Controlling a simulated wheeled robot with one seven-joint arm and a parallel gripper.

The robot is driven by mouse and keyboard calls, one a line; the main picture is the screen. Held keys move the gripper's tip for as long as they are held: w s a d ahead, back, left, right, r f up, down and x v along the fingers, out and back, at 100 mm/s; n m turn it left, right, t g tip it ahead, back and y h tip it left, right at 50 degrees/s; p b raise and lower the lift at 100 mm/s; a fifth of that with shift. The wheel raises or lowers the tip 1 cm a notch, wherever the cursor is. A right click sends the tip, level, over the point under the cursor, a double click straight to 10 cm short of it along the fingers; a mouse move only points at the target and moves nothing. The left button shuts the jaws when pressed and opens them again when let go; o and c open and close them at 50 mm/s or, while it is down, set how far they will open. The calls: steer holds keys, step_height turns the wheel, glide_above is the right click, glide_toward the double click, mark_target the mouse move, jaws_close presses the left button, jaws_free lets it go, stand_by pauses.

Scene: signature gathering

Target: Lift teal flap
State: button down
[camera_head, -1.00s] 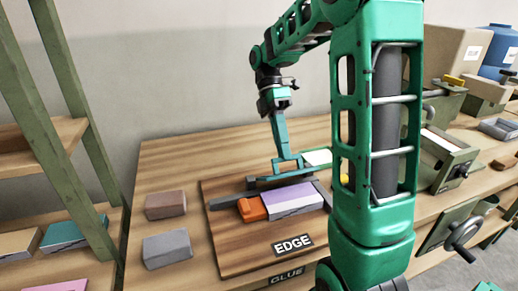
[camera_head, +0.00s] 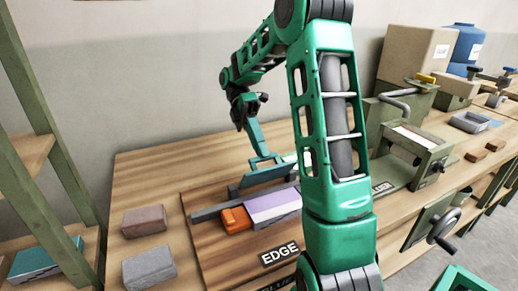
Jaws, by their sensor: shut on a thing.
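The teal flap (camera_head: 262,177) is behind the purple-topped block (camera_head: 272,206) on the wooden board marked EDGE. It stands tilted up, its teal face toward the camera, above a dark grey bar (camera_head: 210,212). My gripper (camera_head: 267,162) comes down from behind and is shut at the flap's upper edge. The fingertips are small here and their exact contact is hard to see. An orange piece (camera_head: 236,219) sits against the left end of the purple-topped block. My own upright arm link hides the right part of the board.
Two blocks, brownish (camera_head: 144,221) and grey (camera_head: 149,268), lie left of the board. A green shelf frame (camera_head: 40,190) stands at the far left. A green press (camera_head: 412,150) with a handle stands right of my arm. The table's back left is clear.

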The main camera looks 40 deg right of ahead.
steer(key=shift+a+f, duration=0.1)
steer(key=shift+a, duration=0.1)
steer(key=c, duration=1.8)
jaws_free()
steer(key=shift+w+a, duration=0.1)
